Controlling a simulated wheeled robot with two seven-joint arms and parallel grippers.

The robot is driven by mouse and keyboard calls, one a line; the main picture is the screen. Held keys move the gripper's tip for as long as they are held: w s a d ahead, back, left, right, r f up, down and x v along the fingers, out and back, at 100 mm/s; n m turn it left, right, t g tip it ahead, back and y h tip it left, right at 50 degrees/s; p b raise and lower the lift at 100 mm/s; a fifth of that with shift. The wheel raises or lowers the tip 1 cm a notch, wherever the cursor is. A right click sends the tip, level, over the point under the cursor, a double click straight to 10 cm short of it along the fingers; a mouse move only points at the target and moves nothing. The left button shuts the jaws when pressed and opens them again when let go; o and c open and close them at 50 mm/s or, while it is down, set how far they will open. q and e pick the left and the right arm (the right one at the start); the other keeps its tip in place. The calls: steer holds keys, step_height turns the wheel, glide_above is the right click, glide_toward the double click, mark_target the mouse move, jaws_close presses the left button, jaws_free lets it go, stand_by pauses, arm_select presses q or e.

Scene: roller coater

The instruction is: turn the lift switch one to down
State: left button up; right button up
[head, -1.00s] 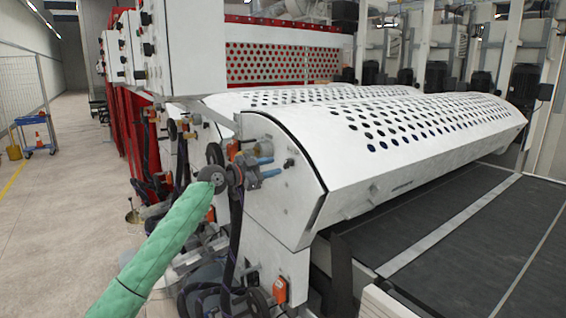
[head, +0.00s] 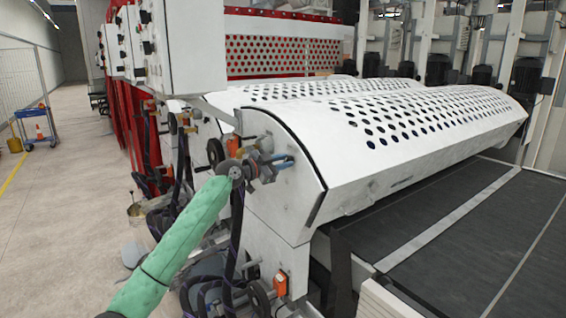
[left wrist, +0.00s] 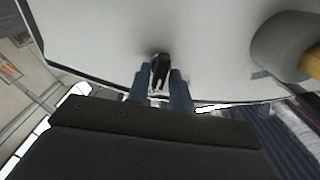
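A small black switch (left wrist: 160,72) sticks out of a white panel in the left wrist view, just ahead of my left gripper (left wrist: 161,88). The two blue-grey fingers stand apart, one on each side of the switch. I cannot tell whether they touch it. In the head view my left gripper (head: 283,160), at the end of the green-sleeved arm, is against the white end panel (head: 295,200) of the roller coater. It hides the switch there. The lettering and the switch's position cannot be read. My right gripper is not in view.
A grey cylinder with a yellow part (left wrist: 290,48) stands out from the panel at right in the left wrist view. An orange box (head: 281,285) and hanging cables sit below the arm. The aisle floor (head: 75,210) at left is mostly clear.

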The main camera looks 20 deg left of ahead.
arm_select(q)
jaws_close()
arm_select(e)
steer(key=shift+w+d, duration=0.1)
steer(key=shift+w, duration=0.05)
